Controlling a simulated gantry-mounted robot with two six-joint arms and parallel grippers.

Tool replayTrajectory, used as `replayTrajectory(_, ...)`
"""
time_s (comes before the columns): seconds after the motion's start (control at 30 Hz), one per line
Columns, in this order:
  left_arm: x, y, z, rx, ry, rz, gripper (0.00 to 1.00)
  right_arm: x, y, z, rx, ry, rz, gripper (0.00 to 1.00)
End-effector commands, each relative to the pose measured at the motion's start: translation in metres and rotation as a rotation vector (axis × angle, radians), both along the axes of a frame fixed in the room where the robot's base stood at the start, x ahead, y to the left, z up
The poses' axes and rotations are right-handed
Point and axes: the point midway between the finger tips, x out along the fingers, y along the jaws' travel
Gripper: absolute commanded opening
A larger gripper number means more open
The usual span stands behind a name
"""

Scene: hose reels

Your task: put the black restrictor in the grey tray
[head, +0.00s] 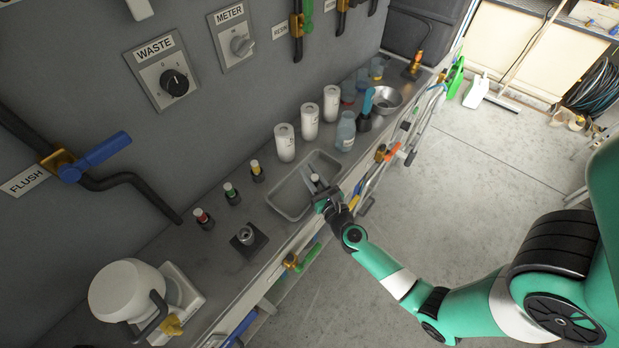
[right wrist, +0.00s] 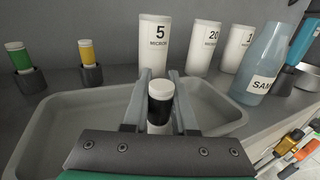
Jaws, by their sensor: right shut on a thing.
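The black restrictor (right wrist: 160,106), a small black cylinder with a white cap and a white lower part, is upright between the fingers of my right gripper (right wrist: 160,100). The gripper is shut on it. The grey tray (right wrist: 52,128) is a shallow rectangular pan around and beyond the fingers. In the head view my right gripper (head: 322,190) is over the right end of the tray (head: 284,202), with the restrictor's pale cap (head: 314,177) showing. The wrist hides the restrictor's bottom, so I cannot tell whether it touches the tray floor. My left gripper is not in view.
Red (head: 203,217), green (head: 231,193) and yellow (head: 256,171) restrictors stand in dark holders left of the tray. A square dark holder (head: 252,247) is near the counter's front edge. White labelled cylinders (head: 284,143) and a blue bottle (head: 345,132) stand behind the tray.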

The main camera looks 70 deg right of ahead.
Motion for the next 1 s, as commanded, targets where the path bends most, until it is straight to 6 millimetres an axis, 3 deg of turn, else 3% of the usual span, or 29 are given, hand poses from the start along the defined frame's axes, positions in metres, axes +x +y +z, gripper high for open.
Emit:
replayTrajectory(0.33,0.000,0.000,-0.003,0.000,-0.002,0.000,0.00,0.000,0.000,-0.003,-0.001,-0.001,0.000,0.00)
replayTrajectory(0.37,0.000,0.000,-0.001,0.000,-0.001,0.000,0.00,0.000,0.000,-0.001,-0.001,-0.001,0.000,0.31)
replayTrajectory(0.5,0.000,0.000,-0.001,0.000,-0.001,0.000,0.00,0.000,0.000,-0.001,-0.001,-0.001,0.000,0.56)
replayTrajectory(0.87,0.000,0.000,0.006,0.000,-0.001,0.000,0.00,0.000,0.000,0.006,-0.001,-0.001,0.000,0.56)
replayTrajectory(1.0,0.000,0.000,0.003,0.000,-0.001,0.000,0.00,-0.017,0.016,0.001,0.001,0.003,0.003,0.56)
